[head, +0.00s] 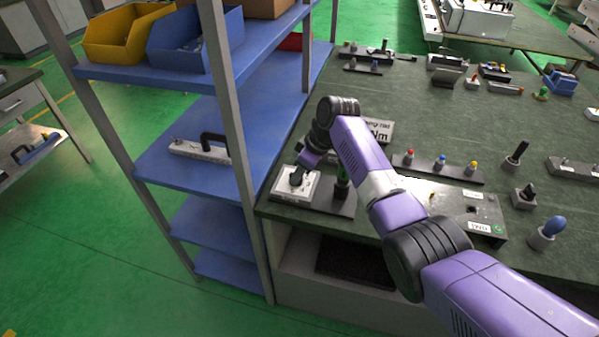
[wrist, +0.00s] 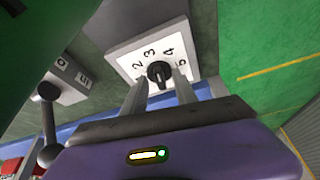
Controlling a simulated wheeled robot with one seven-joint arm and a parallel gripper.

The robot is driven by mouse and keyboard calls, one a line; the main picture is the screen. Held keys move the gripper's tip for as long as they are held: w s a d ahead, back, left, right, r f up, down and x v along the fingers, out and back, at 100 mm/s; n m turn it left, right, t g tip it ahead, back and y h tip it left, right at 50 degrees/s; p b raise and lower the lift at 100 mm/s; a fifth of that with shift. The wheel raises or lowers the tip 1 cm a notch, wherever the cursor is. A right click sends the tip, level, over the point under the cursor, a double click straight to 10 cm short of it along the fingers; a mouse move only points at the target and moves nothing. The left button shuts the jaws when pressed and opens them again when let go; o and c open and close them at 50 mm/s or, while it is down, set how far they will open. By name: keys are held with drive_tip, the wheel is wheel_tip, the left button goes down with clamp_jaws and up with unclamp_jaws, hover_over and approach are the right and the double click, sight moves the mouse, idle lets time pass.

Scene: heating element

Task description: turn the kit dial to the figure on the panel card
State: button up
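The kit dial is a black knob (wrist: 158,73) on a white plate (wrist: 136,52) with the figures 2, 3, 4 and 5 readable around it. The plate (head: 309,184) also shows in the head view, near the bench's left edge. My gripper (wrist: 161,84) is open, its fingertips apart on either side of the knob; I cannot tell whether they touch it. In the head view my gripper (head: 298,176) is over the plate. The knob's pointing direction is unclear. The panel card (head: 379,129) stands behind my arm. "Nm" shows on it, but its figure is hidden.
A blue shelf rack (head: 229,118) stands close on the left. A strip with coloured knobs (head: 428,170) and a metal panel (head: 482,207) lie farther right. A grey box with a lever (wrist: 66,78) is at left in the wrist view.

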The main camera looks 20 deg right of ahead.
drive_tip(key=v, duration=0.7)
drive_tip(key=shift+d+r+b, duration=0.15)
drive_tip(key=shift+r+b, duration=0.15)
drive_tip(key=shift+r, duration=0.05)
drive_tip(key=shift+s, duration=0.1)
